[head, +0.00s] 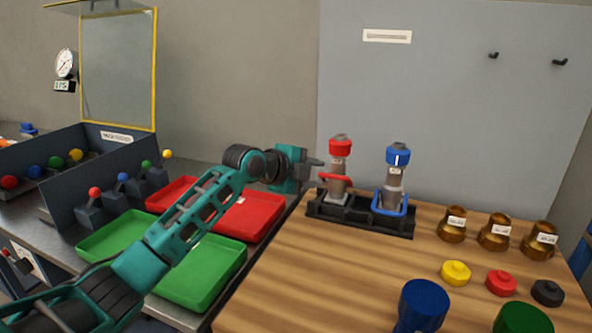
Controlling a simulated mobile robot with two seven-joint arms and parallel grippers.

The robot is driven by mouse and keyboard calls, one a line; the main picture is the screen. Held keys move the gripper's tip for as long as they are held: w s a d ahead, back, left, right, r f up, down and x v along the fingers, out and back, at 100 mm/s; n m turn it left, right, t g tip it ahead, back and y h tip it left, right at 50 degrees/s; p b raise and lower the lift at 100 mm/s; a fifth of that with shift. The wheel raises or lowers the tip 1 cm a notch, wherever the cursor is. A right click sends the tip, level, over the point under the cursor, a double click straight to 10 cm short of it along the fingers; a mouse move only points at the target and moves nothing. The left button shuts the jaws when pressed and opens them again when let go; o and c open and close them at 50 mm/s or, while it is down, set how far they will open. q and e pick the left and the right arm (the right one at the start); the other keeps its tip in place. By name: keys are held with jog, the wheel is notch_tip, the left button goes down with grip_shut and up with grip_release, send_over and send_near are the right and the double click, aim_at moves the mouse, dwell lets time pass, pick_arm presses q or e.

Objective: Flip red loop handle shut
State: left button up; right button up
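The red-capped pump (339,160) stands upright in a black rack on the wooden table. Its red loop handle (334,178) sticks out sideways to the left, about level. My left gripper (319,163) is just left of this pump, pointing right, slightly above the loop handle. I see no clear grip on the handle, and whether the fingers touch anything is too small to tell. The fingers' opening is not clear from this side. My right gripper is not in view.
The blue-capped pump (396,165) stands right of the red one; its blue loop (390,209) hangs low at its base. Brass fittings (494,233) and coloured knobs (455,272) lie to the right.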

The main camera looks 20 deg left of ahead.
pick_arm(q)
jog(key=shift+v, duration=2.85)
